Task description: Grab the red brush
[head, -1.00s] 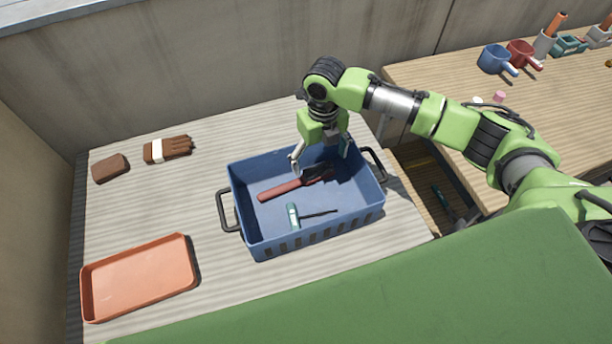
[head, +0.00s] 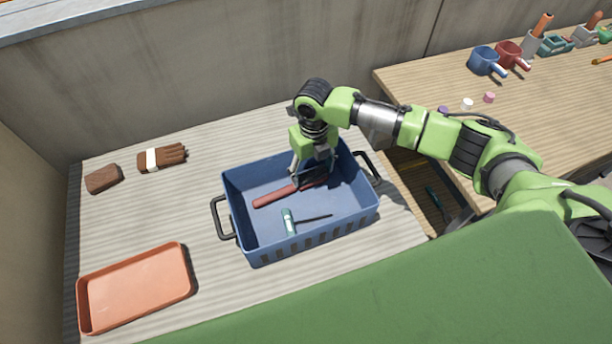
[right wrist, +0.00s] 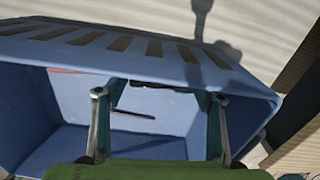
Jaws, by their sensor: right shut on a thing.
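The red brush (head: 274,195) lies in the blue crate (head: 315,237), its red handle pointing left. Its dark head end is largely hidden under my right gripper (head: 313,182), which reaches down into the crate. The right gripper is shut on the brush near its head end. In the right wrist view the two fingers (right wrist: 158,95) stand on either side of a dark part of the brush, and a sliver of red handle shows to the left. My left gripper is not in view.
A screwdriver with a teal handle (head: 289,222) lies in the crate near its front wall. An orange tray (head: 135,288), a brown block (head: 103,178) and a brown glove-like thing (head: 162,158) lie left on the table. A wooden bench (head: 450,85) with pots stands right.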

